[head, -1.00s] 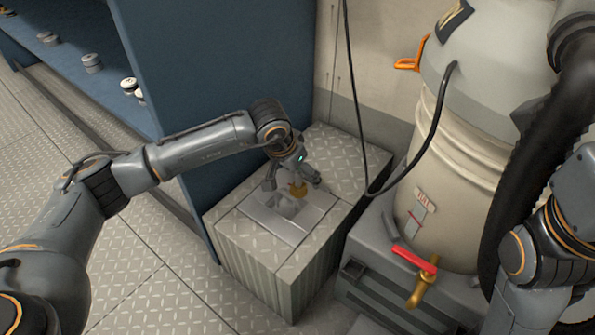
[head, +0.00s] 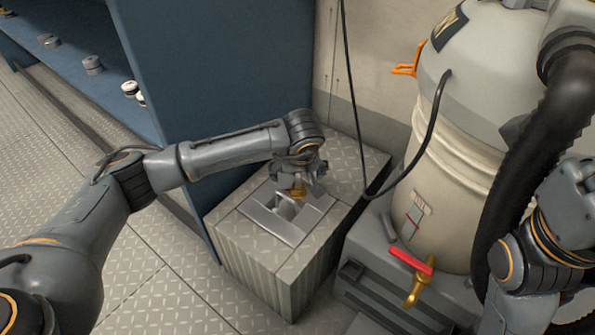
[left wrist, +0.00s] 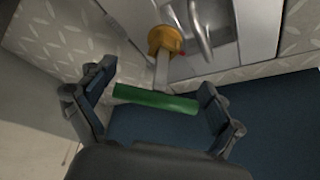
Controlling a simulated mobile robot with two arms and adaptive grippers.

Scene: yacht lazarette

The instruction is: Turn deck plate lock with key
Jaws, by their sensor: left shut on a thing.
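My left gripper (head: 300,182) is over the deck plate (head: 262,221) in the head view. The brass lock (head: 298,192) shows in part under the gripper in the head view. A curved silver handle (left wrist: 199,32) is set in the plate beside it.
The plate tops a tread-patterned box (head: 255,265) beside a blue cabinet (head: 215,70). A beige tank (head: 450,180) with a black hose, a hanging cable (head: 356,110) and a brass valve with red lever (head: 411,259) stand to the right. Floor at left is open.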

